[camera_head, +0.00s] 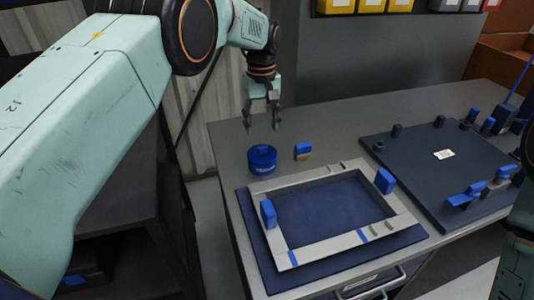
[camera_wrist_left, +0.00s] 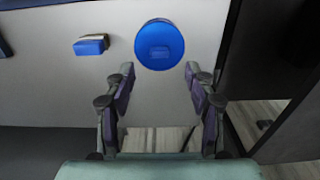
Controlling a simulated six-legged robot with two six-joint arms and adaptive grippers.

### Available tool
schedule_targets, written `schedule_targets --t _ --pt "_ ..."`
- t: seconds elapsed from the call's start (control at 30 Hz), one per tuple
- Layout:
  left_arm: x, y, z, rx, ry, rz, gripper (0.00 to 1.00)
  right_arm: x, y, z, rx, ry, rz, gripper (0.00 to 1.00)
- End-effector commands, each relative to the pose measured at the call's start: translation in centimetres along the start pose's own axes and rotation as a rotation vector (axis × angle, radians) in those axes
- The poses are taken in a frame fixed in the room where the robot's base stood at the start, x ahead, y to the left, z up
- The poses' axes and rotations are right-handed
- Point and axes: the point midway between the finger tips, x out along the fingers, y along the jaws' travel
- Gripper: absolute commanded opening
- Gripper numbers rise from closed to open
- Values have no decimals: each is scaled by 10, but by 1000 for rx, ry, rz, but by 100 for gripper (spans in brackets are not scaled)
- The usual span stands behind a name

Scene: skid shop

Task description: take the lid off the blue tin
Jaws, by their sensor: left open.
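The blue tin (camera_head: 262,168) stands upright on the grey bench near its left back edge. My right gripper is not in view.
A small blue and tan block (camera_head: 303,152) lies right of the tin. A pale rectangular frame (camera_head: 345,239) with upright blue blocks lies on a blue mat in front. A dark plate (camera_head: 400,160) with blue parts is at the right. Bare bench surrounds the tin's back side.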

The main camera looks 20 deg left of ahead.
Motion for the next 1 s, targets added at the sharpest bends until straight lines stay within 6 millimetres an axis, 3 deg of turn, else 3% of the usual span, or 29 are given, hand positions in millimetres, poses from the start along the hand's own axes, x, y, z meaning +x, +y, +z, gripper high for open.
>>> schedule_targets --t 0.6,0.93,1.0 --pt "69 6 -2 -1 -3 -1 55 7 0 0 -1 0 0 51" --pt "76 8 -4 0 -2 0 55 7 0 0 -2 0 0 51" --pt "76 8 -5 -1 -2 -1 50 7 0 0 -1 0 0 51"
